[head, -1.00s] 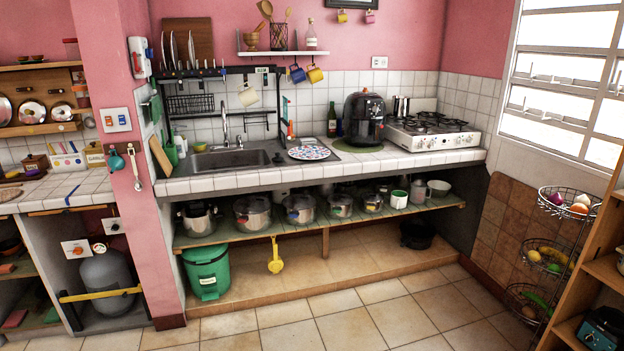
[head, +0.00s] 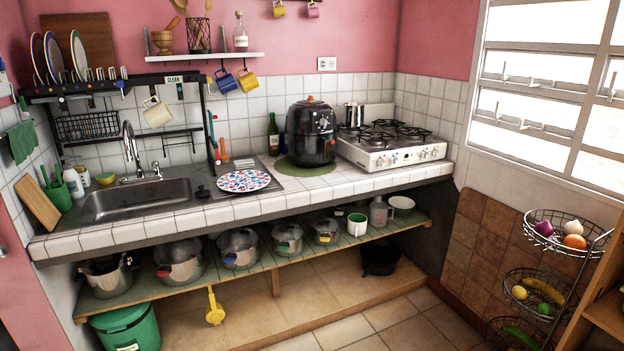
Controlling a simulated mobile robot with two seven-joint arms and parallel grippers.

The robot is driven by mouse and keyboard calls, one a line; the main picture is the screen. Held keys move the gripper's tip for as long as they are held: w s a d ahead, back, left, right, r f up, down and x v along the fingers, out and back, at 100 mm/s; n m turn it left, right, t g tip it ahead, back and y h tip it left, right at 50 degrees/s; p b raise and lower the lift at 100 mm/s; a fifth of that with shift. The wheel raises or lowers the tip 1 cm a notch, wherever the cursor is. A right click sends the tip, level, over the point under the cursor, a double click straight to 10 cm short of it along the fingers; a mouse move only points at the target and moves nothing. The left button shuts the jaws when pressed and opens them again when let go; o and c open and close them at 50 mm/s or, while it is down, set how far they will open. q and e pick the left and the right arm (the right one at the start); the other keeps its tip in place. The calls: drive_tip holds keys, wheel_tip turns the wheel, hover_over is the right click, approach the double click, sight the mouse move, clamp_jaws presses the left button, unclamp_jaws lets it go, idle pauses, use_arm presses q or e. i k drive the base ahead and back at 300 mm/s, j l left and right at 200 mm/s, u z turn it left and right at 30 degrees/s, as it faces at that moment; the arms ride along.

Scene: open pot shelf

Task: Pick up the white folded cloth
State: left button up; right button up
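I cannot make out a white folded cloth in the head view. A green cloth (head: 21,141) hangs on the wall left of the sink (head: 135,200). On the tiled counter (head: 330,187) beside the sink lies a round patterned plate (head: 243,181). The open pot shelf (head: 205,266) under the counter holds several metal pots, a white and green mug (head: 357,225) and a white bowl (head: 401,203). Neither of my grippers is in view.
A black air fryer (head: 311,135) and a gas stove (head: 390,150) stand on the counter. A green bin (head: 126,330) is below the shelf at left. A wire basket stand (head: 560,240) and wooden shelving (head: 606,312) are at right. The tiled floor (head: 390,320) in front is clear.

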sight(248, 162)
drive_tip(key=i+l+u, duration=0.1)
drive_tip(key=i+u, duration=0.3)
drive_tip(key=i, duration=0.15)
drive_tip(key=i+l+u, duration=0.35)
drive_tip(key=i, duration=0.15)
drive_tip(key=i+l+u, duration=0.2)
drive_tip(key=u, duration=0.25)
drive_tip(key=i+l+u, duration=0.35)
drive_tip(key=u, duration=0.15)
